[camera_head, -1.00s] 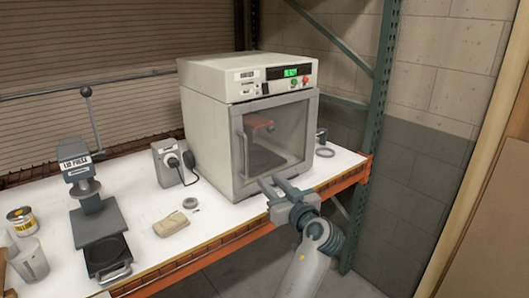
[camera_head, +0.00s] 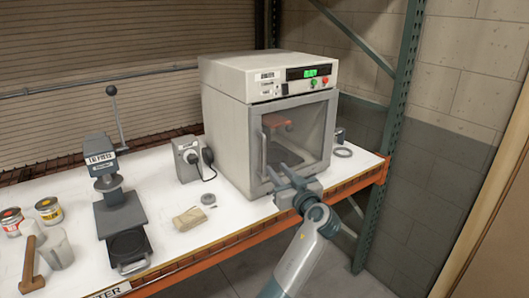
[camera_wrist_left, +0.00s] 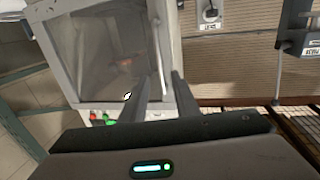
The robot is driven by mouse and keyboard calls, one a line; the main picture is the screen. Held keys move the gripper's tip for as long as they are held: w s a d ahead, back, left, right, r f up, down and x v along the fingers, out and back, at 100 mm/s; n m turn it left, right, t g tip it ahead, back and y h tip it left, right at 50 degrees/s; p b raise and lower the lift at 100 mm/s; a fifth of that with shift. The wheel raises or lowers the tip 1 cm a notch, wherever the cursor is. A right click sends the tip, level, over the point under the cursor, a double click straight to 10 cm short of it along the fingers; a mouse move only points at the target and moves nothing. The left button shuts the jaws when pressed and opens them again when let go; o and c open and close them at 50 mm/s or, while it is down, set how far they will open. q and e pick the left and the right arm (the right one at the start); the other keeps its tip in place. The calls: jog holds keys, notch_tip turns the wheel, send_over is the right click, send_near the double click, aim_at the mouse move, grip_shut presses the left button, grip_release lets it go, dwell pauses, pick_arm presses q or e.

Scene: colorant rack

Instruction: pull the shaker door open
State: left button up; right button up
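The shaker (camera_head: 225,130) is a white cabinet on the table, with a lit green display on top. Its framed, see-through door (camera_head: 312,130) looks shut; a reddish part shows behind the pane. A grey vertical handle (camera_head: 263,150) runs along the door's left edge. My left gripper (camera_head: 276,170) is open and empty, its two fingers apart in front of the door, close to the handle's lower end. I cannot tell whether it touches. In the left wrist view the fingers (camera_wrist_left: 162,98) point toward the door (camera_wrist_left: 100,55) edge. My right gripper is out of view.
Cans (camera_head: 48,211) and a jug (camera_head: 58,250) are at far left. A green rack post (camera_head: 393,130) stands right.

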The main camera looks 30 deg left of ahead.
aim_at(265, 156)
pick_arm(q)
jog(key=p+x, duration=0.4)
jog(key=x, duration=0.5)
jog(key=shift+w+a+r, duration=0.1)
jog(key=shift+w+a, duration=0.1)
jog(key=shift+a, duration=0.1)
jog(key=shift+w+a, duration=0.35)
jog(key=shift+a, duration=0.15)
grip_shut()
